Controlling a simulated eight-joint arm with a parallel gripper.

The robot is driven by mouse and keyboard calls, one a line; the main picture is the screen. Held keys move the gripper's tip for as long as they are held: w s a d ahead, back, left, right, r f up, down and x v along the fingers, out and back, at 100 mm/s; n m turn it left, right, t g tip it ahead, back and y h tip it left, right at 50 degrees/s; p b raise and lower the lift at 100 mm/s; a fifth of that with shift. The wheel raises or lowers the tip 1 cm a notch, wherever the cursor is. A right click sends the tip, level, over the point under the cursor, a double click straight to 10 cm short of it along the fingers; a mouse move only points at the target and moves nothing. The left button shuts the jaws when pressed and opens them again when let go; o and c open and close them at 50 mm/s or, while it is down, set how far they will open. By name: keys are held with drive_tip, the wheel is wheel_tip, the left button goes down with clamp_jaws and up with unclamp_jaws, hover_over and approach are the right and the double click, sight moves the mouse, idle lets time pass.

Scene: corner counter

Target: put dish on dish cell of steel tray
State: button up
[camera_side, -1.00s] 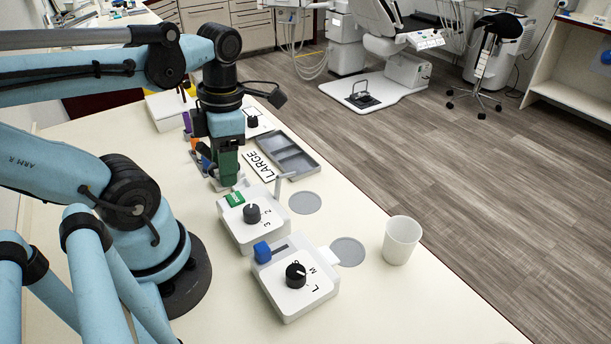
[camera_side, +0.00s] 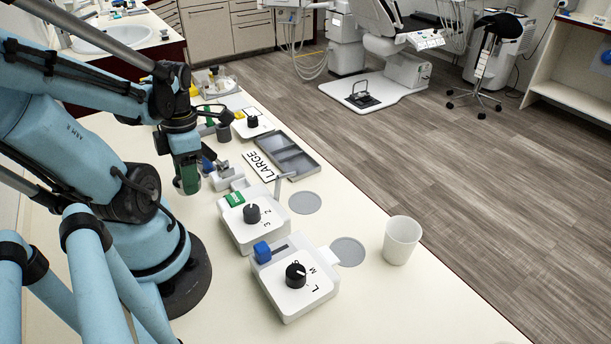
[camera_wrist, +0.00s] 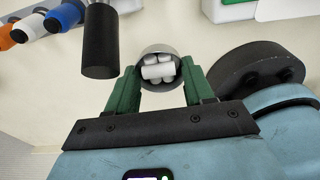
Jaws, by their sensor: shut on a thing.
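My gripper (camera_wrist: 155,92) has green fingers shut on a small round grey dish (camera_wrist: 148,52), which holds several white rolls, in the wrist view. The dish is mostly hidden by the fingers there. The gripper and tray are well apart.
Two white dial boxes (camera_side: 272,228) (camera_side: 318,287) stand in front of the tray, with flat grey discs (camera_side: 305,202) (camera_side: 347,252) beside them. A white cup (camera_side: 402,240) stands near the counter's right edge. A dark cylinder (camera_wrist: 100,42) is close to the dish in the wrist view.

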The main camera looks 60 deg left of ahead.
sight(192, 203)
drive_tip(key=shift+s+a+f, duration=0.3)
drive_tip(key=shift+a+f, duration=0.1)
drive_tip(key=shift+a, duration=0.15)
drive_tip(key=shift+f, duration=1.95)
drive_tip(key=o, duration=1.2)
drive_tip(key=shift+f, duration=0.15)
drive_tip(key=shift+c, duration=0.2)
drive_tip(key=shift+r, duration=0.2)
wheel_tip(192, 203, up, 12)
drive_tip(key=w, duration=0.1)
drive_tip(key=shift+w+f, duration=0.2)
drive_tip(key=shift+f, duration=0.05)
drive_tip(key=shift+o, duration=0.6)
drive_tip(key=shift+r, duration=0.2)
